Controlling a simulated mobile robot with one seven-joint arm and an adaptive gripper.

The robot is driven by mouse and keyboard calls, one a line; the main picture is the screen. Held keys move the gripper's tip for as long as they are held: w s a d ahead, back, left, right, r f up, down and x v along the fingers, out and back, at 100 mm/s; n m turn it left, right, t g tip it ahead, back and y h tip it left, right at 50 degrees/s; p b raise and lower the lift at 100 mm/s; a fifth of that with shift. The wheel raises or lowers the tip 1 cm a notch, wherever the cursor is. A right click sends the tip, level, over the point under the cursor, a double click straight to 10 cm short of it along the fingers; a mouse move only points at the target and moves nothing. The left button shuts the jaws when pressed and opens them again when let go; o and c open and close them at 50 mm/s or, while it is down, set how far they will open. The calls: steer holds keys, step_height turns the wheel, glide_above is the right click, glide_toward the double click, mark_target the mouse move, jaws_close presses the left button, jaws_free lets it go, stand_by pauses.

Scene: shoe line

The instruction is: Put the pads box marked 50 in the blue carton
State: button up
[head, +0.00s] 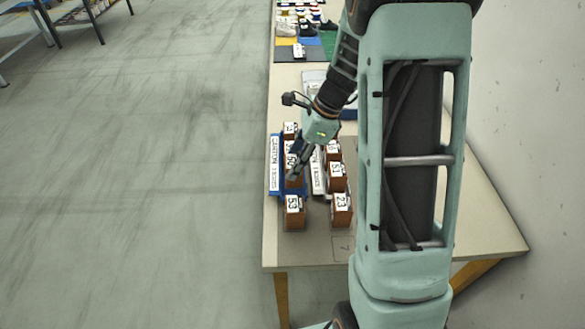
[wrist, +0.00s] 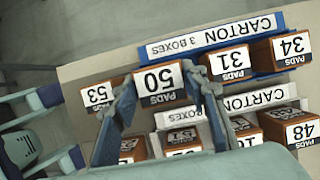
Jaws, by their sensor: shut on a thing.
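The pads box marked 50 (wrist: 160,83) is between the two fingers of my gripper (wrist: 160,74) in the wrist view, its label facing the camera. My gripper (head: 294,174) is shut on it. The blue carton (head: 275,188) is at the table's left edge in the head view, and its labelled wall shows in the wrist view (wrist: 210,36). The carton holds the boxes marked 31 (wrist: 230,62) and 34 (wrist: 290,48). Box 50 is over the carton's end beside box 31; my gripper hides how deep it sits.
A box marked 53 (head: 294,211) stands just outside the blue carton's near end. A white carton (wrist: 260,99) with boxes runs alongside. A box marked 23 (head: 341,210) stands near it. The table's near right part (head: 480,225) is clear.

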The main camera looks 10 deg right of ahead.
steer(key=shift+w+f, duration=0.3)
steer(key=shift+f, duration=1.55)
steer(key=shift+f, duration=0.1)
steer(key=shift+f, duration=0.15)
steer(key=o, duration=0.9)
steer(key=v, duration=1.2)
steer(key=shift+r+p, duration=0.25)
steer(key=shift+p, duration=0.1)
